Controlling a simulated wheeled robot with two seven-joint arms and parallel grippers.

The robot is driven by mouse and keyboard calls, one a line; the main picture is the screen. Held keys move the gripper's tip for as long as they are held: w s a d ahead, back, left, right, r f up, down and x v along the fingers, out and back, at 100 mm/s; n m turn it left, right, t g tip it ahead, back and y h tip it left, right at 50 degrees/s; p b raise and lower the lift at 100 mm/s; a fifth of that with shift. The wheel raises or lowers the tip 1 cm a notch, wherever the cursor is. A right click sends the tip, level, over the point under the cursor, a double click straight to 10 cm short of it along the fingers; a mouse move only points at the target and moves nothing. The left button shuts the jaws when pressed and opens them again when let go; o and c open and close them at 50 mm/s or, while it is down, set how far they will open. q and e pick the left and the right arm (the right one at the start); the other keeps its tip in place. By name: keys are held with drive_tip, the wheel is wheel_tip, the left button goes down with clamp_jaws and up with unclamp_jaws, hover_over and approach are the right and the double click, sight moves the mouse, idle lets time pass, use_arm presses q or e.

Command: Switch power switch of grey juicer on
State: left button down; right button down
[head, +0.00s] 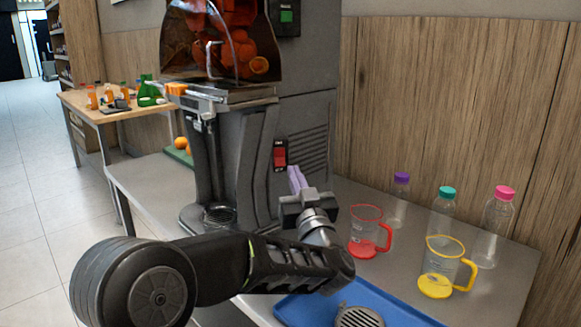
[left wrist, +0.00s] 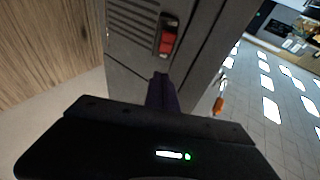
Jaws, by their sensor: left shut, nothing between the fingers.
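The grey juicer (head: 238,140) stands on the table, with oranges behind its tinted front cover. Its red power switch (head: 280,155) sits in a dark plate on the side panel, beside the vent slots; whether it is on or off I cannot tell. My left gripper (head: 297,180) is shut and empty, its purple fingers pointing up just below and right of the switch in the head view. In the left wrist view the switch (left wrist: 167,41) is straight beyond the fingertips (left wrist: 161,78), with a small gap in the picture. My right gripper is not in view.
A red-rimmed jug (head: 367,232), a yellow-rimmed jug (head: 443,267) and capped bottles (head: 497,225) stand on the table right of my left gripper. A blue tray (head: 395,313) lies at the front edge. A wooden panel wall (head: 440,110) is behind.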

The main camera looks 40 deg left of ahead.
use_arm(q)
drive_tip(key=s+d+b, duration=0.2)
drive_tip(key=d, duration=0.1)
drive_tip(key=shift+s+d+f+b, duration=0.1)
drive_tip(key=shift+s+d+b, duration=0.05)
drive_tip(key=shift+b, duration=0.2)
idle(0.3)
